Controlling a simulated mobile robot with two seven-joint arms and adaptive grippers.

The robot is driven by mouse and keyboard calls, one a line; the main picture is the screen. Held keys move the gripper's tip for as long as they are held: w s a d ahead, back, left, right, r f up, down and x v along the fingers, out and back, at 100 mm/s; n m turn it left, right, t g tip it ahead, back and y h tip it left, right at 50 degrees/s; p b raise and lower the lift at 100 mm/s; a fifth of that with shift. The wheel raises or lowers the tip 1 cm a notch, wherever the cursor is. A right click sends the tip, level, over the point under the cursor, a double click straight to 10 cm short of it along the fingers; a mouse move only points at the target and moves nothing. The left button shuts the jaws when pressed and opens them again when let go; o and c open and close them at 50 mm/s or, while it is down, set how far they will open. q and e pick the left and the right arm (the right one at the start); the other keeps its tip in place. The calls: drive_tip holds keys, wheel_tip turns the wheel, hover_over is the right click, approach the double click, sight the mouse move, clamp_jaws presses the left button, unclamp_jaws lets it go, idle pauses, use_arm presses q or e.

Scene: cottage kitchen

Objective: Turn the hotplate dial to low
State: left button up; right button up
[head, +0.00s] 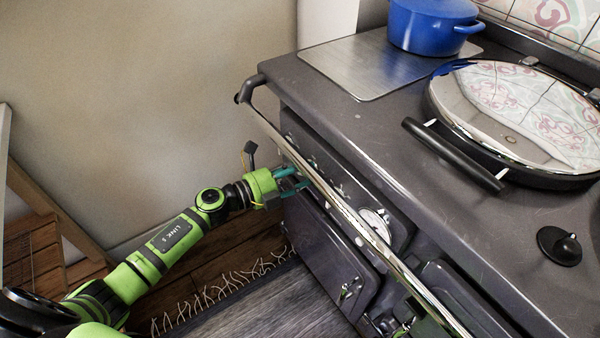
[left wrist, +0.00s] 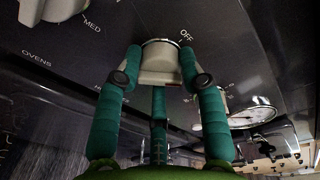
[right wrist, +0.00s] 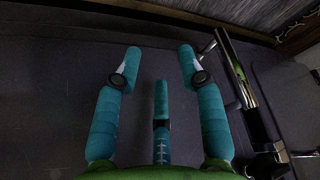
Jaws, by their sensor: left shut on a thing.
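My left gripper (head: 292,184) is at the front panel of the dark range, below its chrome rail. In the left wrist view the gripper (left wrist: 160,66) has its fingers closed around a pale round dial (left wrist: 160,55), one finger on each side. The word OFF is printed just right of and above this dial. Its pointer and other markings are hidden or too dark to read. A second pale dial (left wrist: 52,8) with MED beside it is at the upper left, above the word OVENS. My right gripper (right wrist: 160,62) is open and empty, facing a dark flat surface.
The chrome rail (head: 335,208) runs along the range front, close above my left gripper. A round gauge (head: 376,222) is further along the panel. A chrome hotplate lid (head: 520,115) and a blue pot (head: 430,25) are on top. A wooden chair (head: 40,245) is at the left.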

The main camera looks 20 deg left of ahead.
use_arm(q)
drive_tip(key=shift+d+m, duration=0.15)
drive_tip(key=shift+m, duration=0.65)
use_arm(e)
drive_tip(key=shift+w, duration=0.45)
use_arm(q)
drive_tip(key=shift+m, duration=0.3)
use_arm(e)
drive_tip(key=shift+w, duration=0.2)
use_arm(q)
drive_tip(key=shift+s, duration=0.1)
drive_tip(key=o, duration=1.1)
drive_tip(key=shift+o, duration=0.2)
use_arm(e)
drive_tip(key=shift+d, duration=0.1)
drive_tip(key=shift+s, duration=0.1)
use_arm(q)
drive_tip(key=v, duration=1.2)
